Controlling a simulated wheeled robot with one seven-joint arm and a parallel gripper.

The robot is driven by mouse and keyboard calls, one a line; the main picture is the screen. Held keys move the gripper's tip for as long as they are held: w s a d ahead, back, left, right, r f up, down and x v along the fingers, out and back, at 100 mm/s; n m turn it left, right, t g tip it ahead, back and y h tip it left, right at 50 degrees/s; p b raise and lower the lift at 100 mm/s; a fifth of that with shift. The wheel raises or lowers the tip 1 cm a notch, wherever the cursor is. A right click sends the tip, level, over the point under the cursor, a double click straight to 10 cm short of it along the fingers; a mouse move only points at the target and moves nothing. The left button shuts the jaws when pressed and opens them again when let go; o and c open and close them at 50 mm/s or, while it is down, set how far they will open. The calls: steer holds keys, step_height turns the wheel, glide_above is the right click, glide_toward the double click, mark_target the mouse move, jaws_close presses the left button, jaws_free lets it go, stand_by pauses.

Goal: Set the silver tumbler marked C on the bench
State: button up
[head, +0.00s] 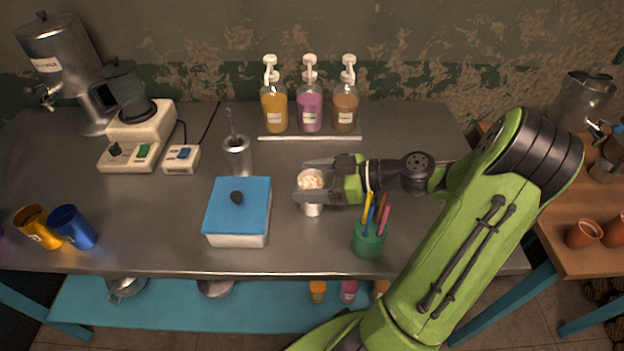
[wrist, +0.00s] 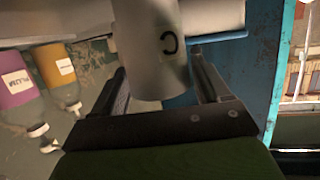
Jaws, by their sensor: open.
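The silver tumbler marked C (head: 313,209) appears upright on the steel bench (head: 170,215), right of the blue-lidded box, with a pale, frothy-looking filling at its mouth. Its letter C shows in the wrist view (wrist: 150,55), where the picture is turned over. My gripper (head: 309,181) is open, with one finger on each side of the tumbler. Any small gap between fingers and wall is too fine to tell. The fingers hide part of the tumbler in the head view.
A blue-lidded box (head: 238,207) is close on the left, and a green pen cup (head: 368,242) stands near on the right. Pump bottles (head: 310,110) stand behind. A metal pot with a tool (head: 237,158) is behind the box. Bare bench lies at the front middle.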

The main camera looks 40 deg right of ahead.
steer(key=p+v, duration=0.3)
steer(key=v, duration=0.9)
steer(key=shift+r, duration=0.2)
